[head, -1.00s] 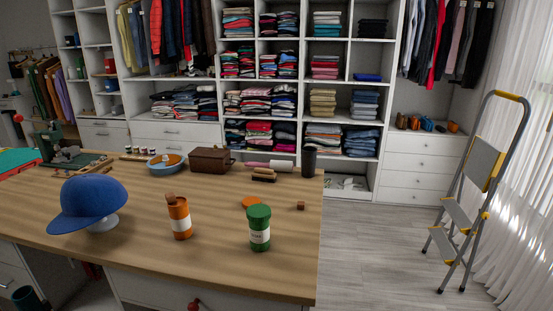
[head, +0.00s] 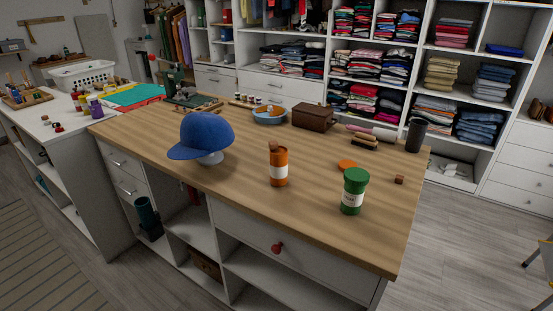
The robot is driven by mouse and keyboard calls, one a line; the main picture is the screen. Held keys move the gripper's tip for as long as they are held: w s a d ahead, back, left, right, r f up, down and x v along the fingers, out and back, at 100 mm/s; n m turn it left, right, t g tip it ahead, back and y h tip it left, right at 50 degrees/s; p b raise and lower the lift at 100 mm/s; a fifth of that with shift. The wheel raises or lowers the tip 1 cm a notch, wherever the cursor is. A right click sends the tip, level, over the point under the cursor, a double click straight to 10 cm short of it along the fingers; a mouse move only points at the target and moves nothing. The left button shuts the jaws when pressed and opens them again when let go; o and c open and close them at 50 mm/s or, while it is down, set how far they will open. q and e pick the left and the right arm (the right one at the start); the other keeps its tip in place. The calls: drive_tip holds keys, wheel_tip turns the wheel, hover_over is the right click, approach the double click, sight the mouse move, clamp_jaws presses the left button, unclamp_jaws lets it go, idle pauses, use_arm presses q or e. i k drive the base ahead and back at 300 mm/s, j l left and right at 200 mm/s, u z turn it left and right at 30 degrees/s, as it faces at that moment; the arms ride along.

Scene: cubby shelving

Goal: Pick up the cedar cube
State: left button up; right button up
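A small brown wooden cube (head: 399,180) lies on the wooden tabletop near its right edge, to the right of a green-lidded canister (head: 354,191). A second small brown block (head: 273,147) sits at the mouth of an orange canister (head: 279,170), partly inside or on top of it; I cannot tell which. I cannot tell which of the two brown pieces is the cedar cube. A flat orange disc (head: 347,165), like a lid, lies behind the green-lidded canister. Neither of my grippers is in view.
A blue cap (head: 202,136) on a white stand is at the left of the wooden table (head: 240,190). A brown box (head: 314,117), a brush (head: 364,142), a blue bowl (head: 269,117) and a black cylinder (head: 415,135) stand behind. Open floor (head: 460,235) lies to the right.

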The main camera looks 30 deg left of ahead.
sight(273, 145)
drive_tip(key=i+l+u, duration=0.4)
drive_tip(key=l+u, duration=0.15)
drive_tip(key=i+l+u, duration=0.25)
drive_tip(key=l+u, duration=0.25)
drive_tip(key=l, duration=0.15)
